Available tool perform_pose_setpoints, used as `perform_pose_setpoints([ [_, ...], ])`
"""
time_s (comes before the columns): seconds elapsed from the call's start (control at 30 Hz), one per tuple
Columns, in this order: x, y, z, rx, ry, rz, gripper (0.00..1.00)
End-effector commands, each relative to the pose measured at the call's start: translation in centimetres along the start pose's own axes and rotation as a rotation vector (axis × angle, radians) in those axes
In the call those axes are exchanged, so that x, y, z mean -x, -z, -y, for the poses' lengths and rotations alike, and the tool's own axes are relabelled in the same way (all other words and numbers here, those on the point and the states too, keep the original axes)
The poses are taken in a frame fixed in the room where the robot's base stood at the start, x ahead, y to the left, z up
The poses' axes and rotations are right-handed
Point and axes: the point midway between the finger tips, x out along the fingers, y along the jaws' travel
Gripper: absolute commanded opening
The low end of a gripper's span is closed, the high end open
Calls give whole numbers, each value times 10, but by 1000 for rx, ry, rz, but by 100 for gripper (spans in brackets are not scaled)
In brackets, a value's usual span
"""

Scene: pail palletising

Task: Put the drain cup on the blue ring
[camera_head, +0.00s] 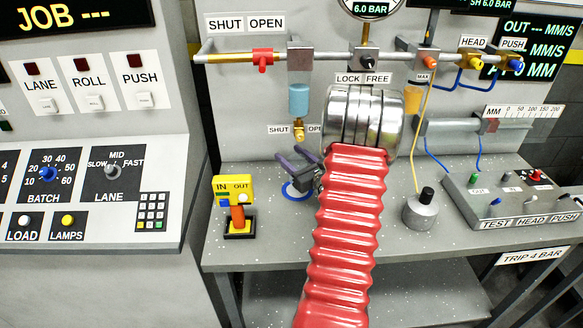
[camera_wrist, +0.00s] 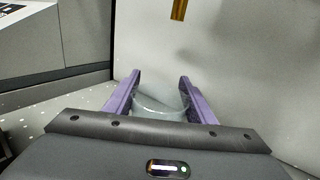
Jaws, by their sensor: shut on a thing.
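My gripper (camera_head: 294,158) has purple fingers and is low over the bench below the brass drain valve (camera_head: 298,132). In the wrist view my gripper (camera_wrist: 160,78) is shut on a clear, see-through drain cup (camera_wrist: 160,108), which sits between the two fingers. I cannot make out the cup in the head view. The blue ring (camera_head: 288,194) lies flat on the bench, just below and left of the fingers in the picture. My gripper's body covers part of its right side. I cannot tell how high the cup is above the bench.
A yellow IN/OUT box (camera_head: 233,190) stands left of the ring. My ribbed red sleeve and steel wrist fill the middle. A grey knobbed weight (camera_head: 421,210) and a switch box (camera_head: 512,200) stand to the right. A brass tip (camera_wrist: 179,9) hangs ahead in the wrist view.

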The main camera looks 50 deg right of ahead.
Motion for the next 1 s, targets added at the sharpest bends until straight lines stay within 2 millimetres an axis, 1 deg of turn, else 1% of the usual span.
perform_pose_setpoints([
  [0.27,0,1,0,0,1,1,27],
  [0.37,0,8,0,-2,1,0,27],
  [0.6,0,35,0,-2,2,0,27],
  [0.7,0,40,0,0,2,1,27],
  [1.0,1,41,0,0,3,1,27],
])
